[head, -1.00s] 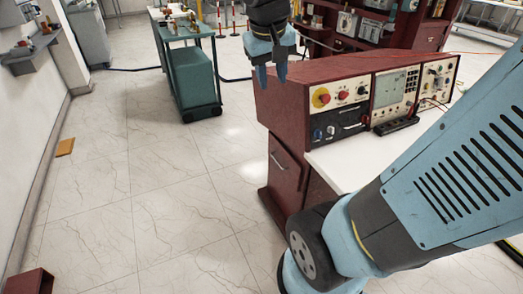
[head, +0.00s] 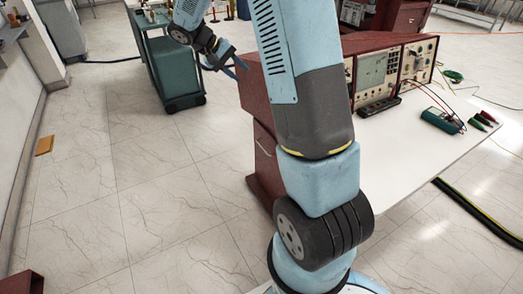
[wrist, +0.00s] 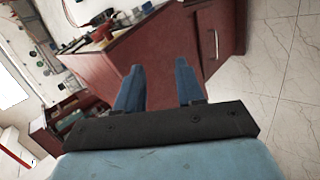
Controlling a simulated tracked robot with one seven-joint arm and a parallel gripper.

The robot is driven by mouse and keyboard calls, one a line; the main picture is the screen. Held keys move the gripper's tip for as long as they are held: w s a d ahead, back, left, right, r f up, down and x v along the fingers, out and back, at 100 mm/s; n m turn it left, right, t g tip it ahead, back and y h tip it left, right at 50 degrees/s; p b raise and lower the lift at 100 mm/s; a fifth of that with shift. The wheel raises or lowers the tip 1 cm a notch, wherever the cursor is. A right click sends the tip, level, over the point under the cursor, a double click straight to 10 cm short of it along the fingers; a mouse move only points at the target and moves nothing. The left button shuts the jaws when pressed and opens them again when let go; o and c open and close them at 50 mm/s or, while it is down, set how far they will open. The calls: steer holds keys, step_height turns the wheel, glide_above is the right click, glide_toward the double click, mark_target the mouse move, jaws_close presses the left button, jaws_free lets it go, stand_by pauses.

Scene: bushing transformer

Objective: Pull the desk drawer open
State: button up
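The red desk (head: 262,120) stands right of centre in the head view, partly hidden behind my arm. Its drawer (head: 265,155) is low on the left part of the desk and looks shut, with a slanted metal handle on its front. In the wrist view the drawer (wrist: 226,28) is at the upper right, with its handle (wrist: 214,44) near the left of its front. My gripper (head: 240,68) is beside the upper left corner of the desk, above and apart from the drawer handle. In the wrist view my gripper (wrist: 158,75) has its two blue fingers apart, with nothing between them.
A white desktop (head: 430,140) holds a green meter (head: 441,120) and instrument panels (head: 378,75). A green cart (head: 175,70) stands behind on the left. A striped cable (head: 480,215) lies on the floor at the right.

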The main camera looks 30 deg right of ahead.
steer(key=w+d+f+h, duration=0.1)
steer(key=w+f+h, duration=0.2)
steer(key=w+f, duration=0.7)
step_height(320, 180, down, 40)
steer(key=w+n+t+h, duration=0.2)
steer(key=w+h, duration=0.1)
steer(key=h, duration=0.1)
steer(key=x, duration=1.4)
steer(key=shift+d+r, duration=0.3)
steer(key=shift+s, duration=0.15)
steer(key=shift+c, duration=0.4)
jaws_close()
